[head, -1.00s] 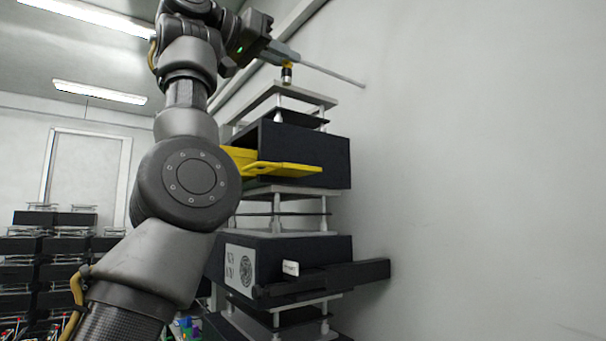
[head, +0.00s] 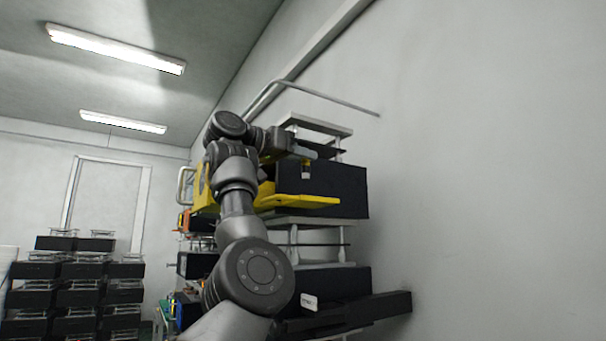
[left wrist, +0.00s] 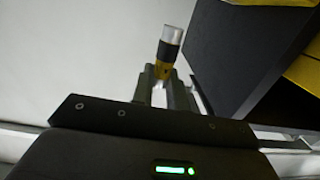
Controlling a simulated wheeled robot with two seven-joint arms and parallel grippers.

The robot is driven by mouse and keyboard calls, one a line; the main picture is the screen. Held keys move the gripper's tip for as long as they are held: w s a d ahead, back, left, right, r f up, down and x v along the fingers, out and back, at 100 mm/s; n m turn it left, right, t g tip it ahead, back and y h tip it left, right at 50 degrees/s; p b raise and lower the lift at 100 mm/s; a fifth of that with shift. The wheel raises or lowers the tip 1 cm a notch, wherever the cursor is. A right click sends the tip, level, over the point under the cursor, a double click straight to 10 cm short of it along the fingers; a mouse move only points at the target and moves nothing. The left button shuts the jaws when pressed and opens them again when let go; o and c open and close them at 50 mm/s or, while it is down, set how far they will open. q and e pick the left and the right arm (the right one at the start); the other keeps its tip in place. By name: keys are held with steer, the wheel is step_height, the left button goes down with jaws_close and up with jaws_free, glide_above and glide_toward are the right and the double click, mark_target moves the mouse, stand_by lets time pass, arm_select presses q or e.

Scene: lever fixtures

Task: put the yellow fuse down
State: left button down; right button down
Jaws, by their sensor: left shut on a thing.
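The yellow fuse (left wrist: 169,50), with a black band and a silver end, is held between my left gripper's fingertips (left wrist: 162,78) in the left wrist view. The gripper is shut on its yellow end, and the silver end points away. In the head view my left gripper (head: 303,155) is beside the upper black box (head: 345,188), with a small part of the fuse (head: 306,173) showing below the fingers. I cannot tell whether the fuse touches anything. My right gripper is not in view.
A yellow lever (head: 300,201) sticks out from the upper box. A white shelf plate (head: 315,123) is above it. A lower black box with a long black bar (head: 355,310) stands below. A bare wall (head: 480,150) is at right. Stacked black boxes (head: 75,285) stand at far left.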

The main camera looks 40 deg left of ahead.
mark_target(303, 173)
arm_select(q)
steer(key=shift+w+a+f, duration=0.1)
steer(key=shift+a+f, duration=0.1)
steer(key=shift+f, duration=0.1)
step_height(303, 173, down, 2)
steer(key=shift+w+a+f, duration=0.1)
steer(key=shift+f, duration=0.05)
steer(key=shift+w+f, duration=0.2)
steer(key=shift+f, duration=0.4)
steer(key=shift+s, duration=0.15)
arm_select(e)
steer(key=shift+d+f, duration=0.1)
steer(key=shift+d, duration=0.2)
arm_select(q)
steer(key=shift+r, duration=0.1)
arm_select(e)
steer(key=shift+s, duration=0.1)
arm_select(q)
steer(key=shift+s+b, duration=0.1)
steer(key=shift+b, duration=0.2)
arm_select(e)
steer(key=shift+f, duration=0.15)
arm_select(q)
steer(key=shift+f, duration=0.25)
steer(key=c, duration=1.4)
jaws_free()
steer(key=shift+r, duration=0.1)
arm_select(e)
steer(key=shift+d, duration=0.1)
